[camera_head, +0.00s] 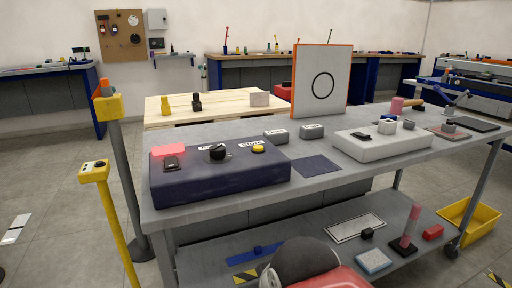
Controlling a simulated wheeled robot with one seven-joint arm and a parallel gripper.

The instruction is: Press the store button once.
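A dark blue control box (222,184) stands on the near left of the grey cart top. A round yellow button (258,147) sits at the right of its top, beside a small white label (250,146) that seems to read "Store". A black knob (216,153) is left of the button, with another white label (208,147) behind it. A black switch (171,163) and a red panel (168,151) are at the box's left end. Nothing covers the yellow button. My gripper is not in view; a rounded dark and red part at the bottom edge seems to be mine.
A dark mat (317,165) lies right of the box, and a pale grey box (383,147) stands farther right. An upright orange-edged board (321,82) stands behind. Yellow-topped posts (107,107) stand left of the cart. A lower shelf (335,240) holds small items.

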